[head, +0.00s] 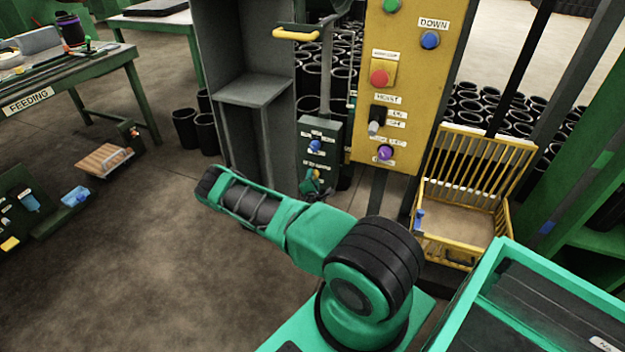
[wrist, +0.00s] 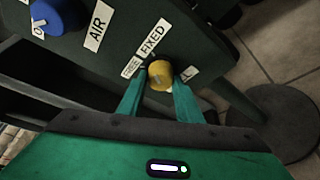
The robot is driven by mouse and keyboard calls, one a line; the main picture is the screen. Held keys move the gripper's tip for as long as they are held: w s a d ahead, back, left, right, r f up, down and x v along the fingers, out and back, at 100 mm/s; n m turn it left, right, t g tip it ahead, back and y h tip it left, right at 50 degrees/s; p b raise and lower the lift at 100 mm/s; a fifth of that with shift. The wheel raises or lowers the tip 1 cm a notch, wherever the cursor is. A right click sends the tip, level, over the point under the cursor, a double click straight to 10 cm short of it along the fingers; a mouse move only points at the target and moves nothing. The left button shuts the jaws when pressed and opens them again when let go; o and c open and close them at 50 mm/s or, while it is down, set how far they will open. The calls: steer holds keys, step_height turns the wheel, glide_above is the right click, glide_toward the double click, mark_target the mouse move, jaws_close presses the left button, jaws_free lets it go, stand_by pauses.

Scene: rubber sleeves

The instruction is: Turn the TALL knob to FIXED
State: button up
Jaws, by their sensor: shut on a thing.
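The yellow round knob (wrist: 160,73) sits on a dark green panel (wrist: 205,30) in the wrist view. The labels FREE (wrist: 131,66) and FIXED (wrist: 152,38) are beside it. A third label (wrist: 189,76), mostly covered by a finger, shows only its last letter or so. My gripper (wrist: 159,88) has its green fingers on both sides of the knob, shut on it. Which label the knob points to is not clear. In the head view the green control box (head: 319,135) stands behind my arm, and its lower part is small and crowded.
A blue knob (wrist: 55,15) by the AIR label is on the same panel. A yellow control panel (head: 405,60) with several buttons stands right of the box. A grey cabinet (head: 240,60) is to its left, and a yellow wire basket (head: 462,215) is to the right.

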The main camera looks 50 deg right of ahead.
steer(key=shift+w+a+r, duration=0.1)
steer(key=shift+w, duration=0.1)
steer(key=o, duration=1)
steer(key=shift+s, duration=0.1)
steer(key=shift+s, duration=0.1)
steer(key=v, duration=1)
steer(key=shift+s+a, duration=0.1)
steer(key=shift+a, duration=0.15)
